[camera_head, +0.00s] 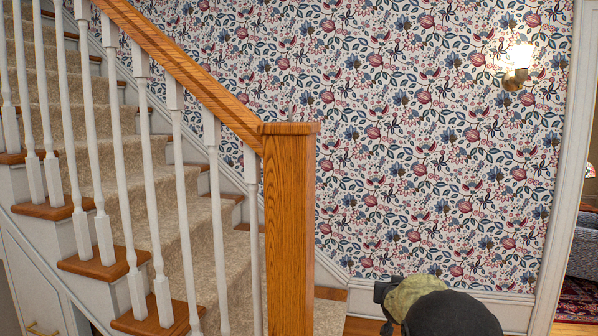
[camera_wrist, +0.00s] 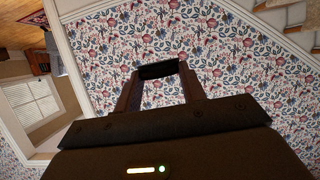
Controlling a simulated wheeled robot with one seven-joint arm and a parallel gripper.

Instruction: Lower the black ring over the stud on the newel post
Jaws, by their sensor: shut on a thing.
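The wooden newel post (camera_head: 289,230) stands at the foot of the stair in the head view, with a flat square cap. In the wrist view my gripper (camera_wrist: 159,76) is shut on the black ring (camera_wrist: 158,70). The ring shows nearly edge-on as a short dark band between the fingertips, so its hole is hidden. In the head view parts of my arm show at the lower right, right of the post and lower than its cap; the ring cannot be made out there.
A sloping wooden handrail (camera_head: 185,70) with white balusters (camera_head: 153,200) meets the post from the left, above carpeted stairs (camera_head: 120,150). A patterned wall (camera_head: 430,150) with a lit sconce (camera_head: 517,68) stands behind. A doorway opens at far right. The space above the post's cap looks clear.

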